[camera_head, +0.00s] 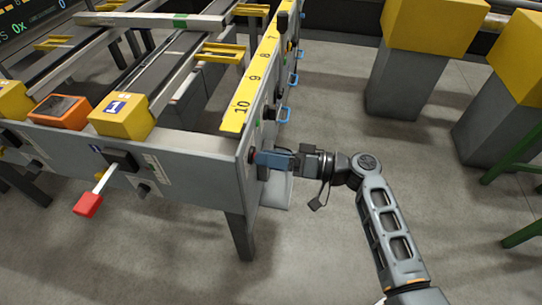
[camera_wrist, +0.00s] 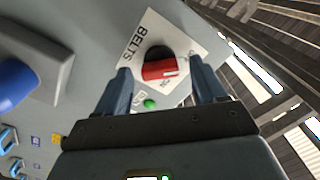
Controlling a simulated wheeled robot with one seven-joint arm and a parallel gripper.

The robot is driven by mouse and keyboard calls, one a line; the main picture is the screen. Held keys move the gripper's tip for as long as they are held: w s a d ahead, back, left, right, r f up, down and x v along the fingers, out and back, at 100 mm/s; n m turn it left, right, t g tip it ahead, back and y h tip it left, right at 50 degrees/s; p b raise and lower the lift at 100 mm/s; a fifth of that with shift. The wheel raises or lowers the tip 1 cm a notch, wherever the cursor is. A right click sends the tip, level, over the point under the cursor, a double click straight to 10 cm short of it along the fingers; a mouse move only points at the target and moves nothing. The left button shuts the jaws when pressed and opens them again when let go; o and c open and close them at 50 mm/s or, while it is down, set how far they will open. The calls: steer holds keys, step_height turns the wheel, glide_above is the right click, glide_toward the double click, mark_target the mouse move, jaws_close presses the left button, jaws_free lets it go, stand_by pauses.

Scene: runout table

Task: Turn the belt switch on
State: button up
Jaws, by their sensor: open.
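The belt switch (camera_wrist: 160,70) is a red rotary knob on a black base. It sits on a white plate (camera_wrist: 185,34) marked BELTS, and its white mark points right in the wrist view. A bit of red on the table's end (camera_head: 252,155) shows in the head view beside my fingertips. My gripper (camera_wrist: 161,66) is open, with one blue finger on each side of the knob. I cannot tell whether the fingers touch it. In the head view my gripper (camera_head: 262,159) reaches the table's corner from the right. A small green light (camera_wrist: 150,104) glows below the knob.
A blue rounded part (camera_wrist: 14,82) is at the left of the wrist view. Blue handles (camera_head: 284,113) stick out along the table's side. A red-ended lever (camera_head: 88,204) juts from the front panel. Yellow-topped posts (camera_head: 432,25) stand right; the floor between is clear.

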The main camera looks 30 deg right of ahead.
steer(key=c, duration=1.1)
steer(key=shift+o, duration=0.2)
steer(key=shift+m, duration=0.3)
steer(key=shift+m+p, duration=4.75)
steer(key=shift+m, duration=3.95)
steer(key=shift+d, duration=0.1)
steer(key=shift+f, duration=0.1)
